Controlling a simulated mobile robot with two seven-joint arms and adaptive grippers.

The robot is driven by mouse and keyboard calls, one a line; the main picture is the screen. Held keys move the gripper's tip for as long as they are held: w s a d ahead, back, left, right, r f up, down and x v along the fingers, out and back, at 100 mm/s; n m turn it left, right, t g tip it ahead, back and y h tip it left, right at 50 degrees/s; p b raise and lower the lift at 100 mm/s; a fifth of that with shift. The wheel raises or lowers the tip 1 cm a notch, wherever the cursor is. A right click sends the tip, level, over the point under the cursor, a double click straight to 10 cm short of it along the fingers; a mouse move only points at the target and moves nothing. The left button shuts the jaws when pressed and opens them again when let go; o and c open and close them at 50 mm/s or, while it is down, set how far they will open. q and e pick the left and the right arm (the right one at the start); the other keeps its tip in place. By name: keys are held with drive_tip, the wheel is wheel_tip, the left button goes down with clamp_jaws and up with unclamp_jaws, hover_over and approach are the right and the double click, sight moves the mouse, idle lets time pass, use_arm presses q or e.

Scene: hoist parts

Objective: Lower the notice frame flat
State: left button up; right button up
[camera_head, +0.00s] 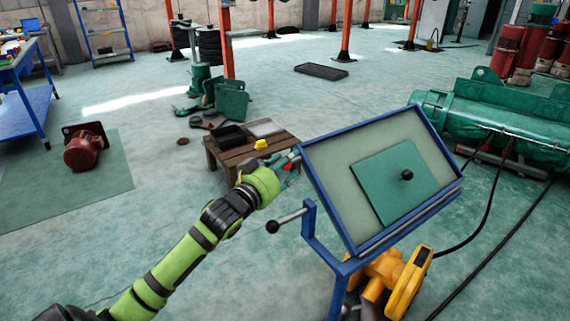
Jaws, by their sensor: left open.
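The notice frame (337,192) is a blue-rimmed tilting panel with a pale face and a green plate (394,182) bearing a black knob. It stands steeply tilted on a blue post in the right half of the head view. A lever with a black ball end (272,227) sticks out from its left side. My left gripper (291,158) is at the frame's upper left edge, open; its fingertips are close to the rim, and I cannot tell whether they touch it. My right gripper is not in view.
A yellow machine (405,285) stands below the frame. A large green hoist drum (500,125) with black cables lies at the right. A low wooden table (228,155) with trays stands behind my left gripper. A red motor (84,148) sits on a green mat at the left.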

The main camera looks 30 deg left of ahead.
use_arm(q)
clamp_jaws()
drive_tip(key=shift+f, duration=0.15)
